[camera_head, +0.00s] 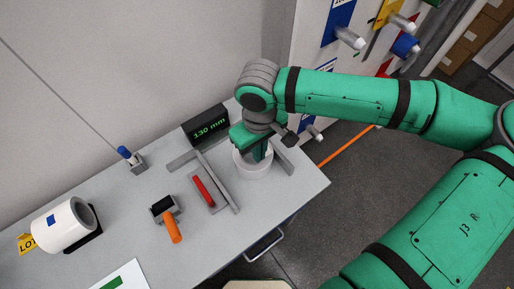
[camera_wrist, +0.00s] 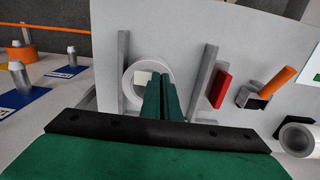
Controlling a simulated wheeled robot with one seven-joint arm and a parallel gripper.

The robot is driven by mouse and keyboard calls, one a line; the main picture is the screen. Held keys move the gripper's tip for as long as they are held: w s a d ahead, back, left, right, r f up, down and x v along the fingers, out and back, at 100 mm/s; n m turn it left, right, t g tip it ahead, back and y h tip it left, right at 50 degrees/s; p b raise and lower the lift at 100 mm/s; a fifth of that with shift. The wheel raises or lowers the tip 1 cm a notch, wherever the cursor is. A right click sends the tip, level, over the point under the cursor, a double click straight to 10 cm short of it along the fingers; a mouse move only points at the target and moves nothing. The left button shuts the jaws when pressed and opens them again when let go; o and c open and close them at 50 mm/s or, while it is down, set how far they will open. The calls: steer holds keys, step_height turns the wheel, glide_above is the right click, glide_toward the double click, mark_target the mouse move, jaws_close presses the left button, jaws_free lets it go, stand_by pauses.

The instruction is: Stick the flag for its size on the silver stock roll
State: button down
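A pale silver-white roll (camera_head: 253,173) stands on end on the table between two grey bars of a gauge (camera_head: 222,185). In the wrist view the roll (camera_wrist: 128,88) shows as a ring with an open core. My gripper (camera_head: 262,152) points down at its rim; its green fingers (camera_wrist: 163,85) are close together over one side of the ring and appear shut on the roll's wall, though the fingertips' contact is hidden. A black display (camera_head: 205,127) behind the gauge reads 130 mm. No flag is visible on this roll.
A white roll (camera_head: 58,232) with a blue square lies at left beside a yellow LOT sign (camera_head: 27,243). An orange-handled tool (camera_head: 172,228), a red piece (camera_head: 203,191) and a blue-topped item (camera_head: 125,153) stand on the table. A board with pegs (camera_head: 350,38) is at right.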

glide_above(258, 169)
steer(key=shift+f, duration=2.65)
steer(key=shift+f, duration=1.15)
steer(key=shift+s+d, duration=0.1)
steer(key=c, duration=1.9)
jaws_free()
steer(key=shift+c, duration=0.2)
step_height(258, 169, up, 11)
steer(key=shift+f, duration=0.1)
